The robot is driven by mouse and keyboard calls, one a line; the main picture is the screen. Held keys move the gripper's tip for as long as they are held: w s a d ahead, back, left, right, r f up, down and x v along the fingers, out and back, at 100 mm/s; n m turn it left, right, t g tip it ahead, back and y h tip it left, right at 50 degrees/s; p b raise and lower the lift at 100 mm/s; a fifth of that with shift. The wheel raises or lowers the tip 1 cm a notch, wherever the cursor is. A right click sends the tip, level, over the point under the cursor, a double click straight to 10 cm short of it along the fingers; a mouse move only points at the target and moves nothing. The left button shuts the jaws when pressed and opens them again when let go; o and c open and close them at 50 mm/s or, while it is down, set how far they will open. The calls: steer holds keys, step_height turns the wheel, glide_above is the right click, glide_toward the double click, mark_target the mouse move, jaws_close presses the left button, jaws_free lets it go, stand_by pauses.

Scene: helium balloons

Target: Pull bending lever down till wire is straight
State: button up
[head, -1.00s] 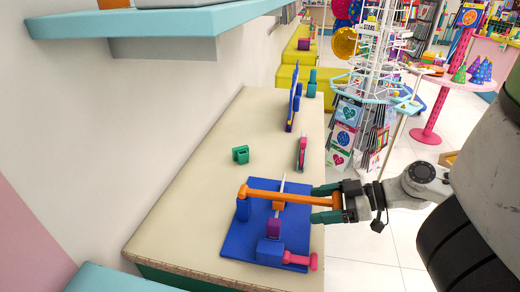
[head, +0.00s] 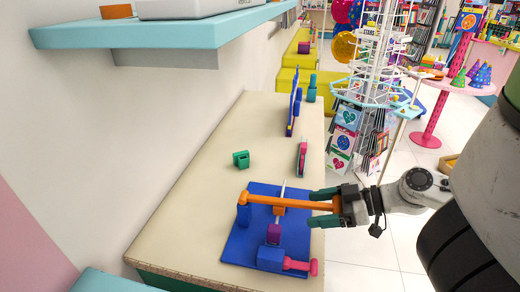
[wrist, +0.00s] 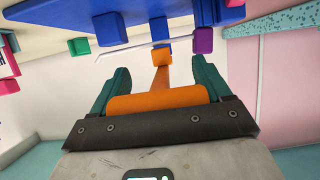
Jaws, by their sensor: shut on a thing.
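The orange bending lever (head: 290,200) reaches from a blue post at the left of the blue bending jig (head: 240,250) to my gripper (head: 326,207). The green fingers are around the lever's outer end, and the wrist view shows the wide orange grip (wrist: 158,98) between them. The lever lies above the jig, roughly level in the head view. The thin pale wire (head: 283,188) runs beneath it, partly hidden by the lever and an orange block. In the wrist view the wire (wrist: 125,48) shows a bend near its left end.
A purple block (head: 274,234) and a blue block with a pink handle (head: 300,266) sit on the jig. A green piece (head: 241,159) and upright blue and pink items stand farther back on the table (head: 190,205). A card rack (head: 360,110) stands right of the table.

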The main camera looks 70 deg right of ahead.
mark_target(301, 203)
steer(key=shift+s+r+p, duration=0.2)
steer(key=shift+r+p, duration=1.05)
steer(key=shift+r, duration=0.55)
steer(key=shift+w+r+p, duration=0.2)
steer(key=shift+r+p, duration=0.15)
steer(key=shift+r, duration=0.15)
steer(key=shift+w+r+p, duration=0.15)
steer(key=shift+r+p, duration=0.2)
steer(key=shift+r, duration=0.15)
steer(key=shift+w+a+r+p, duration=0.1)
steer(key=shift+w+r+p, duration=0.25)
steer(key=shift+r, duration=0.3)
steer(key=shift+w+r+p, duration=0.3)
steer(key=shift+r+p, duration=0.1)
steer(key=shift+r, duration=0.3)
steer(key=shift+w+a+r+p, duration=0.1)
steer(key=shift+w+r+p, duration=0.25)
steer(key=shift+r, duration=0.3)
steer(key=shift+w+r, duration=0.2)
steer(key=shift+r, duration=0.25)
